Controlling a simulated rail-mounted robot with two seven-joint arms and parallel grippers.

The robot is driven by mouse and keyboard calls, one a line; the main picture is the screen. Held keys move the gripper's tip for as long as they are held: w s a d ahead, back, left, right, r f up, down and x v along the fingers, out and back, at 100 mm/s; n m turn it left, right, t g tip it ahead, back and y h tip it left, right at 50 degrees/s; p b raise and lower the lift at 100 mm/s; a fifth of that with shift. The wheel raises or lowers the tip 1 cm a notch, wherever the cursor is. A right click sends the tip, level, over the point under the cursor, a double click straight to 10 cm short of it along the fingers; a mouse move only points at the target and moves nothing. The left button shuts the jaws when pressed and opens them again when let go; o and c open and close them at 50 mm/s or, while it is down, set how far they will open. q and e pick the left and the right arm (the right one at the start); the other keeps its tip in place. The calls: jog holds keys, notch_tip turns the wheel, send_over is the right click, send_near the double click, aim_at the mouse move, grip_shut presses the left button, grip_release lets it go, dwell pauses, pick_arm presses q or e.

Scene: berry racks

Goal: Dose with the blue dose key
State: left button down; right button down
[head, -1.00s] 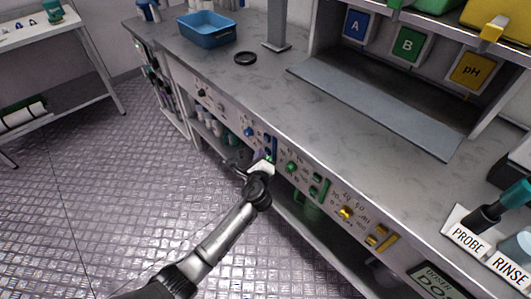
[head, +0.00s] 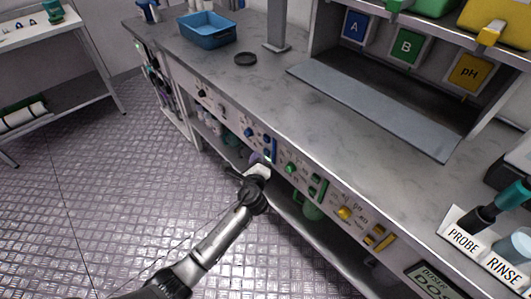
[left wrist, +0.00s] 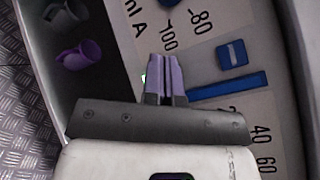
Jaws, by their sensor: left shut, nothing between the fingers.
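The blue controls sit on the bench's front panel: a round blue knob (head: 249,132), a small blue button with a pale bar mark (left wrist: 232,54), and a long blue bar key (left wrist: 228,86). In the head view the blue bar (head: 268,154) is just beyond my left gripper (head: 263,165). In the left wrist view the gripper's fingers (left wrist: 165,78) are together and empty, beside the left end of the long blue bar. I cannot tell whether they touch the panel. A small green glow shows by the fingers. My right gripper is not in view.
Green (head: 291,168) and yellow (head: 345,213) knobs with their keys lie further right on the panel. Purple objects (left wrist: 78,54) stand on the shelf below. A blue tray (head: 207,32) and a black ring (head: 246,59) are on the bench. The floor at left is clear.

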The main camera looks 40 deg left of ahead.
pick_arm(q)
jog(key=shift+s+a+p, duration=0.2)
jog(key=shift+s+p, duration=0.2)
jog(key=shift+s, duration=0.4)
jog(key=shift+s+a+p, duration=0.2)
jog(key=shift+s+p, duration=0.2)
jog(key=shift+s, duration=0.45)
jog(key=shift+s+a+p, duration=0.2)
jog(key=shift+s+p, duration=0.2)
jog(key=shift+s, duration=0.4)
